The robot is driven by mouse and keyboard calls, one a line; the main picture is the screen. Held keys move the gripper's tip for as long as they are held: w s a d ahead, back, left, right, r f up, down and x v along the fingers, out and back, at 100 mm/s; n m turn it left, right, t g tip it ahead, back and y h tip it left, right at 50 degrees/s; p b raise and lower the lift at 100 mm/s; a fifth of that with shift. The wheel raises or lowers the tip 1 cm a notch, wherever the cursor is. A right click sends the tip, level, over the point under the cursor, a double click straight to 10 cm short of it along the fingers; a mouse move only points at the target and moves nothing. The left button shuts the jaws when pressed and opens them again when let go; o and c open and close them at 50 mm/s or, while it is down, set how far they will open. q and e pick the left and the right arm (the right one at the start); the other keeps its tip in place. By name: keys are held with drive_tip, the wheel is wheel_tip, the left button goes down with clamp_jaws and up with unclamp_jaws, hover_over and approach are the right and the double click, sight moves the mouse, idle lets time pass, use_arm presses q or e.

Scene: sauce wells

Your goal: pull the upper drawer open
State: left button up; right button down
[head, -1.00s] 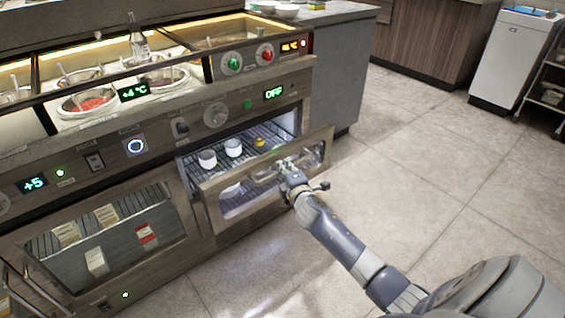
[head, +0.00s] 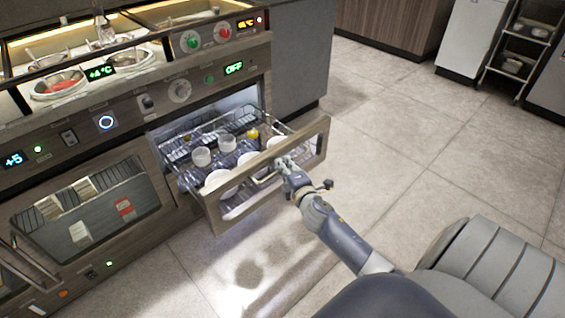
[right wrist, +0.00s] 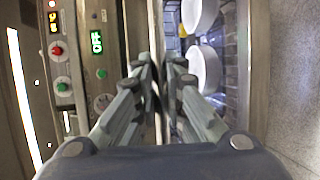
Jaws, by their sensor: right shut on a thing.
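The upper drawer (head: 222,208) juts out of the counter front in the head view, with a wood-framed window front and a wire rack inside. It holds white cups (head: 201,156) and a small yellow item (head: 253,134). My left gripper is not in view.
A closed lower-left oven-like door (head: 90,212) with cartons behind its glass stands beside the drawer. Sauce wells (head: 58,84) and a control panel with knobs (head: 180,91) are above. The tiled floor (head: 400,150) in front and to the right is clear.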

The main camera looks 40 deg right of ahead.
drive_tip(key=shift+s, duration=0.15)
drive_tip(key=c, duration=1.7)
unclamp_jaws()
drive_tip(key=shift+o, duration=0.2)
drive_tip(key=shift+s, duration=0.1)
drive_tip(key=v, duration=1.1)
drive_tip(key=shift+s+a, duration=0.25)
drive_tip(key=shift+s, duration=0.05)
